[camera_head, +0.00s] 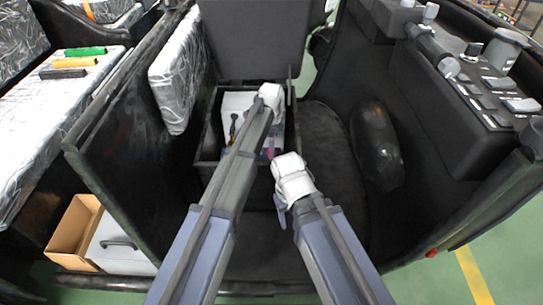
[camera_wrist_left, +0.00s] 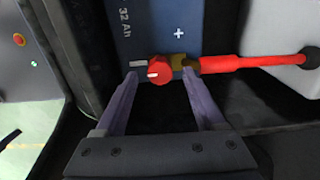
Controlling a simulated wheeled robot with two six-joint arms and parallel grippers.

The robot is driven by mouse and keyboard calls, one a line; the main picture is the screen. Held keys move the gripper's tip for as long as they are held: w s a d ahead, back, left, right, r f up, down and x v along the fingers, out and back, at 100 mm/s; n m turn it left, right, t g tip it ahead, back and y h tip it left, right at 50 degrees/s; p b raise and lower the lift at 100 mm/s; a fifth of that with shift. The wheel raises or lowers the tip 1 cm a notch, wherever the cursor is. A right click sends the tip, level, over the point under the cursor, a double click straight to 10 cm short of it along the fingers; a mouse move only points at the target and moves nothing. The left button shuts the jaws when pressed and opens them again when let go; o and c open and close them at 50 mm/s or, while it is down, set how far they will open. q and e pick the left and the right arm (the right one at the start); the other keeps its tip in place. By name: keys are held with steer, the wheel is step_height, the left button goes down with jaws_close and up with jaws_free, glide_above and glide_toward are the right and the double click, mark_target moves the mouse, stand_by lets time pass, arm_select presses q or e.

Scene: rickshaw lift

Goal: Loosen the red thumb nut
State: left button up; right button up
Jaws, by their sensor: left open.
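The red thumb nut (camera_wrist_left: 159,67) has a white mark on its face and sits at the edge of a blue battery (camera_wrist_left: 148,35) printed "32 Ah" and "+". A brass lug (camera_wrist_left: 178,61) beside it joins a red cable (camera_wrist_left: 250,62) running right. My left gripper (camera_wrist_left: 160,76) is open, with one finger on each side of the nut; I cannot tell whether they touch it. In the head view my left arm reaches into the open black box (camera_head: 207,150), where the nut cannot be made out. My right wrist (camera_head: 292,178) is nearer, and its fingers are not clear.
Black side walls (camera_head: 130,150) stand to the left and right of the box. A dark seat-like panel (camera_head: 255,40) rises behind it. A wrapped white panel (camera_head: 178,75) leans at the left. A grey block (camera_wrist_left: 275,30) lies behind the cable.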

arm_select(q)
step_height(320, 180, down, 2)
steer(key=shift+f+b, duration=0.15)
steer(key=shift+b, duration=0.45)
steer(key=shift+c, duration=0.2)
jaws_close()
